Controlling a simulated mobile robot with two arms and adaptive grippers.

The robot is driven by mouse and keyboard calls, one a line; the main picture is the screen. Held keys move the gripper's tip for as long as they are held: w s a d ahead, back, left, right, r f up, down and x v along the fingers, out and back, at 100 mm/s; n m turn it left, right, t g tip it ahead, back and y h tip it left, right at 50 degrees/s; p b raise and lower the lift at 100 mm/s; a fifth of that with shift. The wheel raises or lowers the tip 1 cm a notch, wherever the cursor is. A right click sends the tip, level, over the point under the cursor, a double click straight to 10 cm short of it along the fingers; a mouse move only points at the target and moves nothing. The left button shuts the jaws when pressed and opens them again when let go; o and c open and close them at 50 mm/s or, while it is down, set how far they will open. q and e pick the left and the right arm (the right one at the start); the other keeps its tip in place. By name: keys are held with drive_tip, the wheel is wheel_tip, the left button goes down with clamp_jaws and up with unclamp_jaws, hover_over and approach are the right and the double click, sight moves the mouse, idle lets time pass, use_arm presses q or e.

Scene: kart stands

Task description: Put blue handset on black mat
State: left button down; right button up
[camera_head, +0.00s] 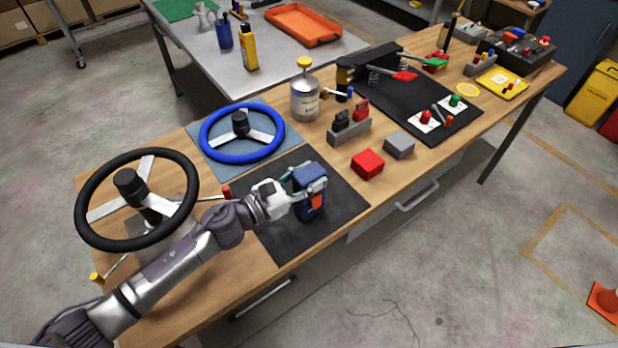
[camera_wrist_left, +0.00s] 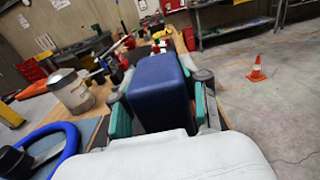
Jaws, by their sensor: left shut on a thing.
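The blue handset (camera_head: 308,203) is a dark blue block with an orange patch on its side. My left gripper (camera_head: 310,177) is shut on it, with a finger on either side. In the left wrist view the handset (camera_wrist_left: 160,92) fills the space between the green-padded fingers of the gripper (camera_wrist_left: 160,105). The black mat (camera_head: 290,236) lies on the wooden bench, and the handset is over it. I cannot tell whether the handset touches the mat. My right gripper is not in view.
A blue steering wheel (camera_head: 208,145) lies on a grey-blue mat behind, and a black steering wheel (camera_head: 83,207) stands at left. A silver canister (camera_head: 305,100), a red block (camera_head: 368,164) and a grey block (camera_head: 399,145) stand nearby. The mat's right part is clear.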

use_arm(q)
drive_tip(key=shift+f, duration=0.25)
drive_tip(key=shift+f, duration=0.15)
drive_tip(key=c, duration=0.6)
unclamp_jaws()
